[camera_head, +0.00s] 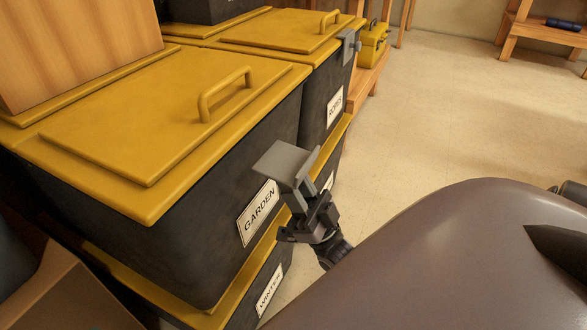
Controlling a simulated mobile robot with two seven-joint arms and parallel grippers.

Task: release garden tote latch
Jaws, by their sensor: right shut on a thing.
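The garden tote (190,240) is a dark bin with a yellow lid (135,125), a looped yellow handle and a white GARDEN label (258,212). The lid lies flat on the bin. My right gripper (303,197) is at the tote's labelled side, just right of the label, shut on the grey latch (286,165). The latch's flat plate shows above my fingers, and in the picture it sits apart from the lid's edge. The latch's attachment to the tote is hidden. My left gripper is not in view.
The garden tote stands on a WINTER tote (268,288). Behind is another yellow-lidded tote (318,95) with a grey latch (348,46) at its lid edge. A cardboard box (75,295) is front left. Floor on the right is clear.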

